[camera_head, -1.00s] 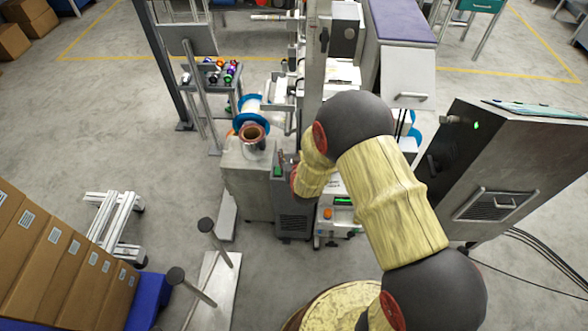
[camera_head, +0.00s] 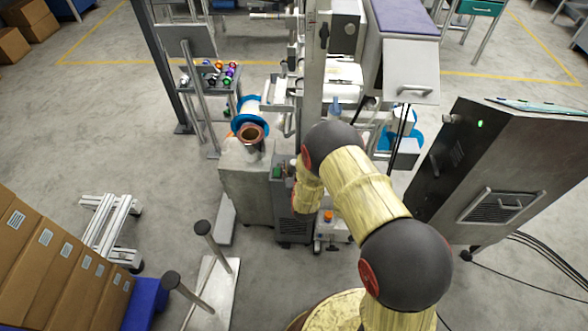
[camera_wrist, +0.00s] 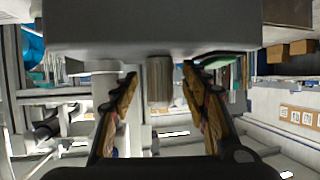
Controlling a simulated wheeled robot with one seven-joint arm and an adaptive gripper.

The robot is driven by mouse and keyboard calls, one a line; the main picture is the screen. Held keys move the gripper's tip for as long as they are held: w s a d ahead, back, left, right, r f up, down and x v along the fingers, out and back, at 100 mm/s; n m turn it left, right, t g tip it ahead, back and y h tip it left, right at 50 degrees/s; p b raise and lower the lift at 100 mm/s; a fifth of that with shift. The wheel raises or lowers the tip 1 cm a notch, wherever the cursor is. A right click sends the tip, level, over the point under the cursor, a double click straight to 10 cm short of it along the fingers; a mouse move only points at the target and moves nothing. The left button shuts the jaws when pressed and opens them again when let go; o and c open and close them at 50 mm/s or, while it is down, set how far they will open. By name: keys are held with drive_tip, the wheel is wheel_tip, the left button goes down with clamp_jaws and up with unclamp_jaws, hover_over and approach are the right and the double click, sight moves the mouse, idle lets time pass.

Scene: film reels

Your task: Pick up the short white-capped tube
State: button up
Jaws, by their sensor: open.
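There are visible gaps between the cylinder and both fingers. The cylinder meets a large grey surface (camera_wrist: 150,30) at the top of the picture. I cannot make out a white cap, so I cannot tell whether this is the short white-capped tube. Its depth relative to the fingertips is unclear. In the head view, my arm hides the gripper near the dark cabinet (camera_head: 293,225).
A copper-coloured spool (camera_head: 251,133) stands on the grey cabinet (camera_head: 247,185), left of my arm. A metal post (camera_head: 313,70) rises behind the arm. A dark machine (camera_head: 490,165) with a green light stands right. Cardboard boxes (camera_head: 60,262) are at left.

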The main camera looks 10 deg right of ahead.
drive_tip(key=shift+w+f, duration=0.1)
drive_tip(key=shift+w, duration=0.25)
drive_tip(key=shift+c, duration=1.1)
clamp_jaws()
